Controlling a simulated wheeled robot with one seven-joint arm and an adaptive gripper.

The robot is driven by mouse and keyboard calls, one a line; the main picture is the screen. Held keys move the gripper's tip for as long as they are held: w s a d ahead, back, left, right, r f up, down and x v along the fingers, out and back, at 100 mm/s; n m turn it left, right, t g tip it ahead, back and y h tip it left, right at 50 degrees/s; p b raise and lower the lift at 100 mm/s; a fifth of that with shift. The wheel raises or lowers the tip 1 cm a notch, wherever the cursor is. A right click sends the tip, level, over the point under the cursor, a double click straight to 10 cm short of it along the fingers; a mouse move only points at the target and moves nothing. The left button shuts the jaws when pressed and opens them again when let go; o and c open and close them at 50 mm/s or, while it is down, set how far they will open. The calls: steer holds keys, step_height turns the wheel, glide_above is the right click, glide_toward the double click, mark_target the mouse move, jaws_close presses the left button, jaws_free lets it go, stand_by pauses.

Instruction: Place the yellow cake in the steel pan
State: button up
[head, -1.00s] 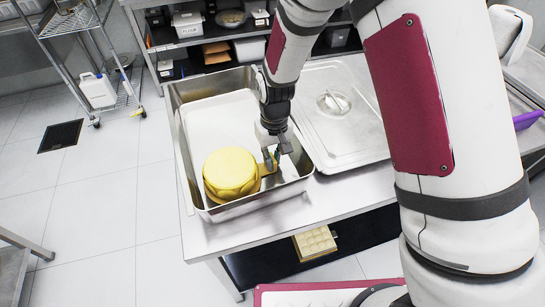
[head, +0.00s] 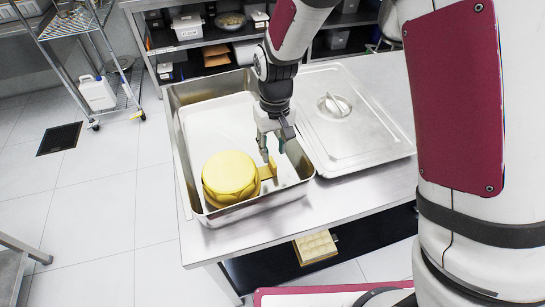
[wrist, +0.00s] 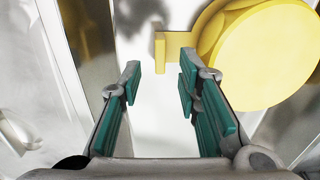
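The yellow cake (head: 229,176) sits inside the steel pan (head: 236,214), at its near end, on a white surface. It is round, with a short tab (head: 267,171) sticking out on its right side. My gripper (head: 273,156) is above the pan's right part, just over and beside the tab. In the wrist view my gripper (wrist: 160,88) has its teal fingers spread with nothing between them. The cake (wrist: 265,55) is at upper right there, with its tab beyond the fingertips, apart from them.
A steel lid (head: 336,105) with a handle lies on the table right of the pan. A wire shelf cart (head: 80,50) with a white jug (head: 97,92) stands at left. Shelves with boxes (head: 188,25) are behind.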

step_height(320, 180, up, 6)
steer(key=shift+d+r+b, duration=0.15)
steer(key=shift+r+b, duration=0.1)
steer(key=shift+b, duration=0.05)
steer(key=s+d+r+m+t, duration=0.1)
steer(key=s+d+r, duration=0.2)
steer(key=d+r, duration=0.3)
steer(key=s+d+r+m+t, duration=0.1)
steer(key=s+d+r+t, duration=0.2)
steer(key=r, duration=0.5)
steer(key=s+d+r+m, duration=0.1)
steer(key=s+d+r, duration=0.1)
steer(key=s+d, duration=0.2)
steer(key=s+d+r+m+t, duration=0.1)
steer(key=s+d+r, duration=0.2)
steer(key=s, duration=0.6)
steer(key=shift+s+d+r+t, duration=0.2)
steer(key=shift+d+t, duration=0.1)
steer(key=shift+d, duration=0.55)
